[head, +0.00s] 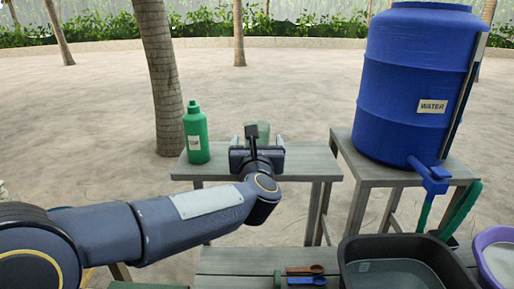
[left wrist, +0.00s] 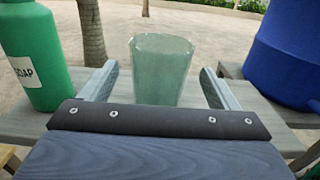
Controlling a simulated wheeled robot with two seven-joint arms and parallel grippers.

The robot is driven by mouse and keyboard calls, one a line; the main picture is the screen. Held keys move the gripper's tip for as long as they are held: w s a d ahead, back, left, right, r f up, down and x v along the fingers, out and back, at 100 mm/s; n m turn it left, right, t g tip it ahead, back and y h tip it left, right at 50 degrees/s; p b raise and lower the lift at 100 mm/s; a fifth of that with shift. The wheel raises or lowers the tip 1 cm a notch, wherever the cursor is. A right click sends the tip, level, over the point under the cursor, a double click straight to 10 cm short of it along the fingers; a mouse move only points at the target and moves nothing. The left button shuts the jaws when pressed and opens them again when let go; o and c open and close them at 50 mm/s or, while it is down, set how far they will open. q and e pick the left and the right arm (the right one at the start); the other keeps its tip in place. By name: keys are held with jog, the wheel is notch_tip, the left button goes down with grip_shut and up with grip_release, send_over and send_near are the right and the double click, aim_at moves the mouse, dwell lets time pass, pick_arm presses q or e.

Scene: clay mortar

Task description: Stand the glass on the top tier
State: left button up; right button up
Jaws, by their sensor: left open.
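The glass (left wrist: 160,75) is a pale green, see-through tumbler. It stands upright on the grey wooden top tier (head: 305,161). In the left wrist view it is between the two open fingers of my left gripper (left wrist: 160,88), a little ahead, with a gap to each finger. In the head view the glass (head: 263,130) shows just behind my left gripper (head: 258,140), which hides its lower part. My right gripper is not in view.
A green soap bottle (head: 195,135) stands on the tier left of my gripper. A blue water barrel (head: 415,80) with a tap stands on a table at right. A black basin (head: 400,250) and two spoons (head: 306,270) are on the lower near surface.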

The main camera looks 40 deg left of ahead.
pick_arm(q)
jog(key=x, duration=0.2)
jog(key=p+x, duration=0.1)
jog(key=x, duration=0.1)
jog(key=shift+r+p, duration=0.25)
jog(key=shift+p, duration=0.05)
jog(key=shift+w+a, duration=0.35)
jog(key=shift+w, duration=0.05)
jog(key=shift+f, duration=0.1)
jog(key=c, duration=1.1)
jog(key=shift+c, duration=0.8)
